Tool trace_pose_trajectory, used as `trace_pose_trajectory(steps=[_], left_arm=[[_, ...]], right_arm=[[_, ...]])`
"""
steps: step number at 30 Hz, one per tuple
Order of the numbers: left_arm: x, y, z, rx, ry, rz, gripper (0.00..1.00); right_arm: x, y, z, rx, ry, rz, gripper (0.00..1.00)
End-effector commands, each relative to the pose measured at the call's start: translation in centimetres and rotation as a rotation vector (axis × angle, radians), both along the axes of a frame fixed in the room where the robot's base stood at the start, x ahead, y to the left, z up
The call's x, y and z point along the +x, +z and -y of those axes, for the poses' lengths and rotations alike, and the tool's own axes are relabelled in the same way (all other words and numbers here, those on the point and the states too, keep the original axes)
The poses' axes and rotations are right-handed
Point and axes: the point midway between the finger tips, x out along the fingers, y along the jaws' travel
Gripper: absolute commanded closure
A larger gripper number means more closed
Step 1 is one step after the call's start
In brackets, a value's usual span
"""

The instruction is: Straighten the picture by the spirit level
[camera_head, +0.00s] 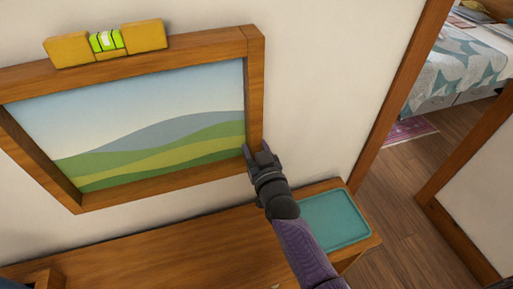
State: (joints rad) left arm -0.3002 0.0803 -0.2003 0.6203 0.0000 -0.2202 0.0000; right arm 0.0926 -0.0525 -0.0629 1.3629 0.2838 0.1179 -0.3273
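The picture (150,140) hangs on the pale wall at the left, a landscape of green hills in a wooden frame (150,192). Its top edge rises to the right in this view. A yellow spirit level (146,36) sits along the top of the frame. Its green vial faces me, with a pale bubble near the middle; the exact offset is too small to tell. My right gripper (257,149) is at the lower right side of the frame, its fingertips on either side of the wooden bar and appearing to touch it. My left gripper is out of view.
A wooden surface (170,255) runs below the picture, with a teal tray (337,219) at its right end. A doorway at the right opens on a wooden floor (395,195) and a bed (458,65). The wall between frame and doorway is bare.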

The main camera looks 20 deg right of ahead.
Motion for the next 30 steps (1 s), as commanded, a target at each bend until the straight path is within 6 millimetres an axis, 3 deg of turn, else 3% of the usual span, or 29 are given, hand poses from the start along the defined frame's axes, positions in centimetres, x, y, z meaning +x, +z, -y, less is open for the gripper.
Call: trace_pose_trajectory(steps=[1,3,4,14,24,30], left_arm=[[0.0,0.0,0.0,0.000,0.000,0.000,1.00],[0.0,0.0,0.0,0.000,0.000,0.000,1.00],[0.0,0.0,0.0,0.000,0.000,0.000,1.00],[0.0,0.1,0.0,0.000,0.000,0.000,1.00],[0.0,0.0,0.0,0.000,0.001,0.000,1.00],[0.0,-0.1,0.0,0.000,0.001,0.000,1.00]], right_arm=[[0.0,0.0,0.0,0.000,0.000,0.000,0.37],[0.0,0.0,0.0,0.000,0.000,0.000,0.22],[0.0,0.0,0.0,0.000,0.000,0.000,0.21],[-0.7,0.0,0.0,0.000,0.000,0.000,0.21],[-8.0,-0.1,0.3,0.000,0.000,-0.002,0.21],[-9.9,0.0,0.3,0.000,0.000,0.000,0.21]])
